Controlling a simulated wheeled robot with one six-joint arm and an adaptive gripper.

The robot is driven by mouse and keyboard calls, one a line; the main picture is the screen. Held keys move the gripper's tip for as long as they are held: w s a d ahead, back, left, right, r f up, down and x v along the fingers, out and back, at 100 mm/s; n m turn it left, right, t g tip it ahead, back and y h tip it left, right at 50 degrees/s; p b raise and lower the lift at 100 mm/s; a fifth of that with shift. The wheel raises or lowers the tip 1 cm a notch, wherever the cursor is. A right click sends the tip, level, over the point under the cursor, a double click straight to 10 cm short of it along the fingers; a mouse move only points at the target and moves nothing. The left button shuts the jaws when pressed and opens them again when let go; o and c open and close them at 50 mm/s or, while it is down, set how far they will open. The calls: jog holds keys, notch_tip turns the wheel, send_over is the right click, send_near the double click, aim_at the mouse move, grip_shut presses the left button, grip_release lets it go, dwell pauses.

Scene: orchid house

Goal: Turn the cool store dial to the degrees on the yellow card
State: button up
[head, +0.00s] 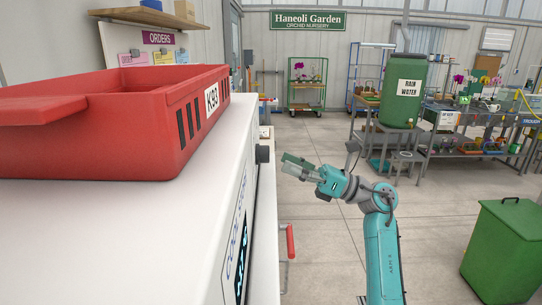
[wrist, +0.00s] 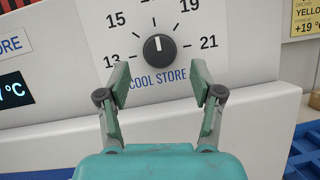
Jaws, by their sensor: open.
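The cool store dial (wrist: 159,48) is a round black knob on a white panel, with 13, 15, 19 and 21 around it. Its white mark points straight up, between 15 and 19; the top of the scale is cut off. In the head view the knob (head: 262,154) sticks out from the cool store (head: 120,235). My gripper (wrist: 160,82) is open and empty, its fingers spread below the knob in the wrist view. In the head view my gripper (head: 297,166) is right of the knob, apart from it. The yellow card (wrist: 305,18) is partly cut off and reads "YELLO" and "+19 °".
A red crate (head: 110,120) marked K93 sits on the cool store. A red handle (head: 290,241) sticks out below the knob. A display (wrist: 13,92) ending in "°C" is left of the dial. A green bin (head: 505,250) stands right; the floor between is clear.

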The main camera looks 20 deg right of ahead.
aim_at(263, 154)
jog(key=shift+x, duration=2.5)
jog(key=c, duration=1.1)
